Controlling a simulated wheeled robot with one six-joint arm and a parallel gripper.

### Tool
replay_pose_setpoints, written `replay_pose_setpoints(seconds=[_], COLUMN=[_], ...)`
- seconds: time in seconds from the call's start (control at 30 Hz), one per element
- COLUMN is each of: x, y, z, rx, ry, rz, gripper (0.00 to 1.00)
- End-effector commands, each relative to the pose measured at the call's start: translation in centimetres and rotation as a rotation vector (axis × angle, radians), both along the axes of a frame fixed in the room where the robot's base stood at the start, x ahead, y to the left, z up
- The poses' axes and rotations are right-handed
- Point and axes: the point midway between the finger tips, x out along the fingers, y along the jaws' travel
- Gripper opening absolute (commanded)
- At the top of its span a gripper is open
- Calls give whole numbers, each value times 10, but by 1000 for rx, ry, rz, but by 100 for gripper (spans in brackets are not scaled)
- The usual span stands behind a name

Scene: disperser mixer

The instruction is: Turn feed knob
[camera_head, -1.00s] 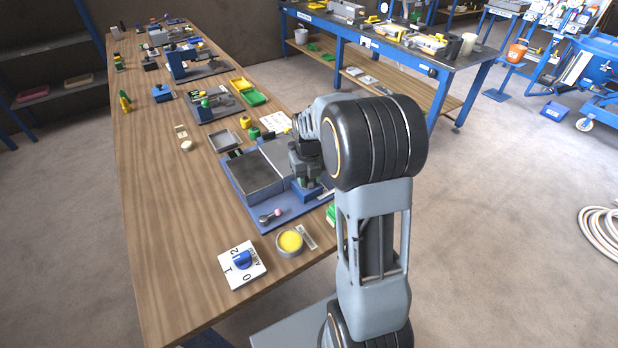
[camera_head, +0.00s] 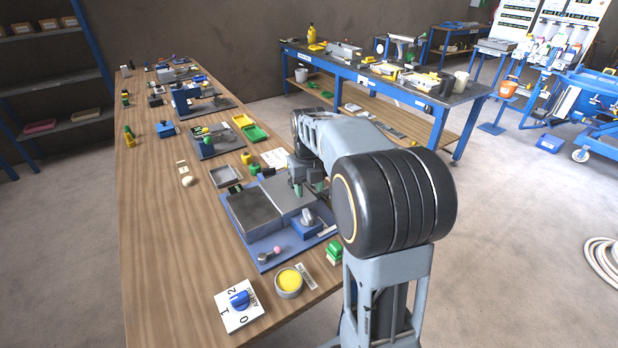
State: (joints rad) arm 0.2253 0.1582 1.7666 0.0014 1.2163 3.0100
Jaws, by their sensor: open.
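A small blue block with a grey knob (camera_head: 308,217) on top sits at the right side of a blue base plate (camera_head: 268,262). My gripper (camera_head: 308,189) hangs above and just behind this knob, fingers pointing down, apart and empty. A white plate with a blue knob (camera_head: 239,299) and the marks 0, 1 and 2 lies at the table's near end, well away from my gripper. Its pointer direction is hard to read. No readable label shows which knob is the feed knob.
Grey boxes (camera_head: 254,212) stand on the base plate beside my gripper. A small lever with a pink ball (camera_head: 277,250) is at the plate's front.

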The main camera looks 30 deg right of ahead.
Motion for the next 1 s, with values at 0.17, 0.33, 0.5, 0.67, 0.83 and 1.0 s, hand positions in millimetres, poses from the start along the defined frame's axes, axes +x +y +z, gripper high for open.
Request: replay_pose_setpoints(seconds=[0.17,0.33,0.5,0.67,0.83,1.0], x=[0,0,0,0,0,0], y=[0,0,0,0,0,0], z=[21,29,31,30,30,30], rx=[0,0,0,0,0,0], ry=[-2,-1,0,0,0,-2], rz=[0,0,0,0,0,72], gripper=[47,47,47,47,47,47])
